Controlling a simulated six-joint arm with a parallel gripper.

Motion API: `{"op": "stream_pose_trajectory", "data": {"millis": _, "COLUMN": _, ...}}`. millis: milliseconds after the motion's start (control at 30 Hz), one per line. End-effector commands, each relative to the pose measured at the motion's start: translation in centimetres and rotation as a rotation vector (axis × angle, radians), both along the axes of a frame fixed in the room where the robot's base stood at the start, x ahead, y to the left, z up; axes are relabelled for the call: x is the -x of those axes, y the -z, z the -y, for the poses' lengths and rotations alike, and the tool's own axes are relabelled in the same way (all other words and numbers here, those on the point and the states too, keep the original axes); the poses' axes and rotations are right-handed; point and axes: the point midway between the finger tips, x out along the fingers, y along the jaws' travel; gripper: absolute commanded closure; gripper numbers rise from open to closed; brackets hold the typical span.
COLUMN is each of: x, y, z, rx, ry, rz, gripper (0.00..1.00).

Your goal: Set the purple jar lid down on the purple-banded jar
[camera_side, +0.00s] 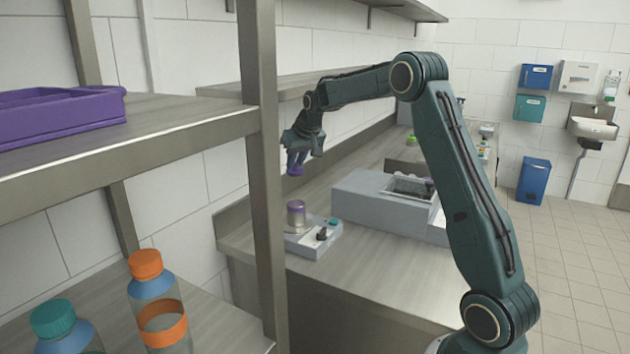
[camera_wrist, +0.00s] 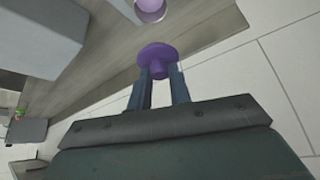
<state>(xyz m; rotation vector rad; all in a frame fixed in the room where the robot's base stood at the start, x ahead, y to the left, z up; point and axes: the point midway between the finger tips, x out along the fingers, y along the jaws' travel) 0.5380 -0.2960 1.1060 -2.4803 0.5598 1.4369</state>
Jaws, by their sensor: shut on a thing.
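My gripper (camera_side: 297,152) is shut on the purple jar lid (camera_side: 296,168) and holds it in the air above the bench. The lid (camera_wrist: 158,58) also shows in the wrist view between the fingertips of my gripper (camera_wrist: 159,75). The purple-banded jar (camera_side: 296,215) stands upright on a small grey device on the bench, below the lid and apart from it. The jar (camera_wrist: 151,9) shows at the top edge of the wrist view, partly cut off, with its purple rim facing up.
The small device (camera_side: 323,241) has a dark knob and a teal button. A large grey box (camera_side: 375,207) stands to its right. A shelf post (camera_side: 262,150) crosses the near left.

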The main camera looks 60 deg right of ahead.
Motion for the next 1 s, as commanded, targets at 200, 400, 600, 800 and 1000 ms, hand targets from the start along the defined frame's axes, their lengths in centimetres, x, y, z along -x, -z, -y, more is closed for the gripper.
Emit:
{"op": "stream_pose_trajectory", "data": {"millis": 200, "x": 0.0, "y": 1.5, "z": 0.0, "rx": -0.001, "ry": 0.001, "rz": -0.002, "gripper": 1.00}}
{"op": "stream_pose_trajectory", "data": {"millis": 400, "x": 0.0, "y": 4.0, "z": 0.0, "rx": -0.002, "ry": 0.001, "rz": -0.002, "gripper": 1.00}}
{"op": "stream_pose_trajectory", "data": {"millis": 600, "x": 0.0, "y": 5.0, "z": 0.1, "rx": 0.001, "ry": 0.001, "rz": 0.001, "gripper": 1.00}}
{"op": "stream_pose_trajectory", "data": {"millis": 800, "x": 0.0, "y": 5.5, "z": 0.0, "rx": 0.000, "ry": 0.001, "rz": -0.001, "gripper": 1.00}}
{"op": "stream_pose_trajectory", "data": {"millis": 1000, "x": 0.0, "y": 7.7, "z": 0.0, "rx": -0.002, "ry": 0.001, "rz": -0.002, "gripper": 1.00}}
